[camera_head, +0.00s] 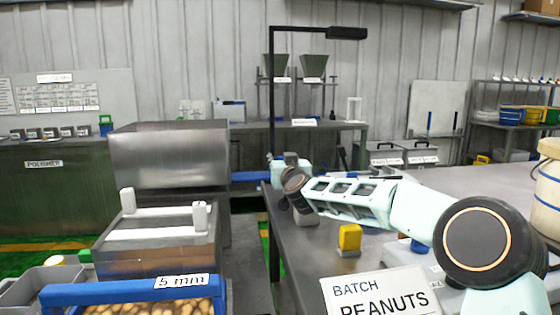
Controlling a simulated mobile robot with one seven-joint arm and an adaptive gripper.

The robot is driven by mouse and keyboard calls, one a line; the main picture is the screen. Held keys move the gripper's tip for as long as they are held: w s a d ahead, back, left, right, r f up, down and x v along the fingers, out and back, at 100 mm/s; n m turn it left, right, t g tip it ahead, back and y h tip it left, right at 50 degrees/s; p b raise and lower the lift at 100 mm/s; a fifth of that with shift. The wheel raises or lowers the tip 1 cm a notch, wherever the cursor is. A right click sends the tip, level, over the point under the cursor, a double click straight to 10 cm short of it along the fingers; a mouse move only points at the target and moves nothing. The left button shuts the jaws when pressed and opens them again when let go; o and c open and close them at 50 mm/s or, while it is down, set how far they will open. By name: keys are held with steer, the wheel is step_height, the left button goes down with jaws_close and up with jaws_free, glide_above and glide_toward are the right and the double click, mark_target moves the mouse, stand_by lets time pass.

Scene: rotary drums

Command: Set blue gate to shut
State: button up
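A blue bar (250,176) sticks out to the right of the steel box-shaped machine (170,155), at the near end of my arm's reach; it may be part of the blue gate, but I cannot tell. Its right end meets the outline of my wrist, and I cannot tell whether they touch. My arm stretches left over the grey table from the lower right. My gripper (304,208) is at the arm's far end, small and dark beside the wrist; its fingers cannot be made out. Another blue piece (420,245) shows partly hidden under my arm.
A yellow block (349,238) and a "BATCH PEANUTS" sign (380,294) stand on the grey table (310,265). A blue-framed "5 mm" tray (125,288) of nuts is at lower left. A thin black post (271,100) rises behind my wrist. A white bucket (547,190) is at right.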

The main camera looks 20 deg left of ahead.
steer(key=shift+w+a, duration=0.25)
steer(key=shift+w, duration=0.25)
jaws_close()
